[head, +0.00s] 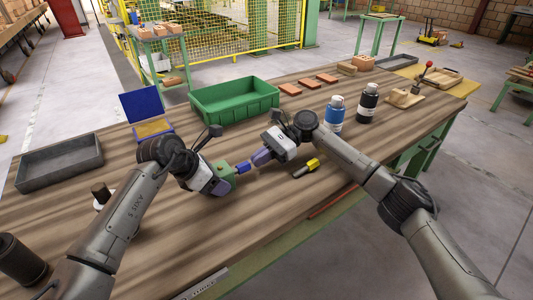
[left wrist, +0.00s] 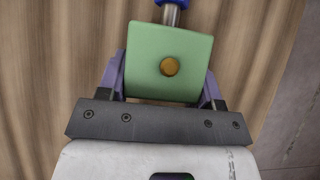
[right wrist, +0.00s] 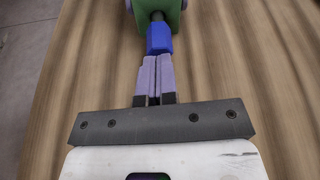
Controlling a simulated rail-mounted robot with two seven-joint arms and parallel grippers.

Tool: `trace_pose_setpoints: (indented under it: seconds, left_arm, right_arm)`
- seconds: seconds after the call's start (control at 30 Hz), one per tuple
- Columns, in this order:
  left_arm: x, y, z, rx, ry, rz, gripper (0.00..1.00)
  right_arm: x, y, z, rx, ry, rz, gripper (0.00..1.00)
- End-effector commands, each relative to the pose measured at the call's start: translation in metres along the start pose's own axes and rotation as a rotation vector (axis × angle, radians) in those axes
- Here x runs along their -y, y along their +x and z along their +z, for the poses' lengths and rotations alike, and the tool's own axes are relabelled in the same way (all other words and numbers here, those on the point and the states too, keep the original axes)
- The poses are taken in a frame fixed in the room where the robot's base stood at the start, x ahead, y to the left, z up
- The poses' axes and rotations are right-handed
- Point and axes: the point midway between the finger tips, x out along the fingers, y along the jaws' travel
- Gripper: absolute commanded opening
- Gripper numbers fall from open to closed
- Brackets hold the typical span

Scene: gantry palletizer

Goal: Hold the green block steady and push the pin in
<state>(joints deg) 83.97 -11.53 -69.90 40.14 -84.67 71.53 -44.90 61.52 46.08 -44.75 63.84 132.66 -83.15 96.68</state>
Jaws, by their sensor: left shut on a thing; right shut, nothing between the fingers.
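The green block (head: 223,168) is between the fingers of my left gripper (head: 222,180), held just above or on the table; I cannot tell which. In the left wrist view the green block (left wrist: 172,62) has a round brass-coloured spot on its face. The pin's blue head (right wrist: 159,39) sticks out of the block, with a short length of grey shaft showing between them. The blue pin (head: 243,168) also shows in the head view. My right gripper (right wrist: 155,62) is shut and empty, its fingertips at the outer end of the blue head, touching or nearly so.
A yellow-and-black tool (head: 307,168) lies on the table near my right gripper. A green bin (head: 235,104), a blue open box (head: 147,105) and a grey tray (head: 60,164) stand behind. A blue bottle (head: 335,116) and a black bottle (head: 368,104) stand right.

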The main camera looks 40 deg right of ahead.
Motion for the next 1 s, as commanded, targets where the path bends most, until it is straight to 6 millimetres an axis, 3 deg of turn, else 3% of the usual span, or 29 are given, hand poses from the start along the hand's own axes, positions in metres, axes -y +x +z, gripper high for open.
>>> trace_pose_setpoints:
  seconds: [1.0]
  left_arm:
    - [0.000, -0.001, 0.001, 0.001, 0.000, 0.001, 0.41]
  right_arm:
    - [0.000, 0.013, 0.002, 0.000, 0.001, 0.002, 0.00]
